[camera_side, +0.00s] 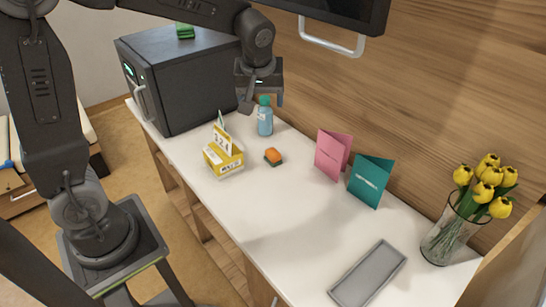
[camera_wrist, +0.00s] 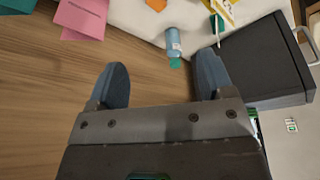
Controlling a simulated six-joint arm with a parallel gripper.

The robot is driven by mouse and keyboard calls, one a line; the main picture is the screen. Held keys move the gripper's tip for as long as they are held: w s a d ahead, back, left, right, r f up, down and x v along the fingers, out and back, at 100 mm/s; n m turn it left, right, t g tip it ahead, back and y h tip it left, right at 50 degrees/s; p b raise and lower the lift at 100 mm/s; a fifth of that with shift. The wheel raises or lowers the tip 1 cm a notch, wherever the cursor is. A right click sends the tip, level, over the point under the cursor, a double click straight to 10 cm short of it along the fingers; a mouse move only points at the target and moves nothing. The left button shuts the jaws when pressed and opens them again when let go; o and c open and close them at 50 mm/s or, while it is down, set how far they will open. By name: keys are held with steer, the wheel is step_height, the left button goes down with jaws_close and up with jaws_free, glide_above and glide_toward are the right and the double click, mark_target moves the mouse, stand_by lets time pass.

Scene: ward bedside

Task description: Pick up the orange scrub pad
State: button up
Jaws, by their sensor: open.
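The orange scrub pad (camera_side: 273,156) lies on the white counter in the side view, with a dark green underside. In the wrist view the pad (camera_wrist: 156,4) is cut off by the top edge. My gripper (camera_side: 250,106) is raised over the back of the counter, beside the bottle and away from the pad. In the wrist view its two fingers (camera_wrist: 160,82) are apart with nothing between them.
A blue bottle with a green cap (camera_side: 265,118) stands near my gripper. A yellow card holder (camera_side: 222,155) is left of the pad. A dark cabinet (camera_side: 180,80), pink card (camera_side: 332,155), teal card (camera_side: 370,180), grey tray (camera_side: 368,275) and tulip vase (camera_side: 452,235) surround clear counter (camera_side: 290,215).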

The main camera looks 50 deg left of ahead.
steer(key=w+a+f+n+g+y, duration=0.1)
steer(key=w+a+f+n, duration=0.25)
steer(key=w+f, duration=0.5)
steer(key=n+g, duration=0.1)
steer(key=n, duration=0.2)
glide_toward(273, 152)
steer(key=shift+n+y, duration=0.25)
steer(key=shift+y, duration=0.15)
steer(key=x, duration=0.5)
steer(key=shift+w+d+f, duration=0.1)
steer(key=shift+w+d, duration=0.1)
steer(key=shift+w, duration=0.2)
steer(key=shift+s+x, duration=0.2)
steer(key=shift+x, duration=1.15)
steer(key=shift+s+x, duration=0.15)
steer(key=shift+x, duration=1.2)
steer(key=shift+d+f, duration=0.1)
steer(key=shift+d, duration=0.05)
steer(key=c, duration=1)
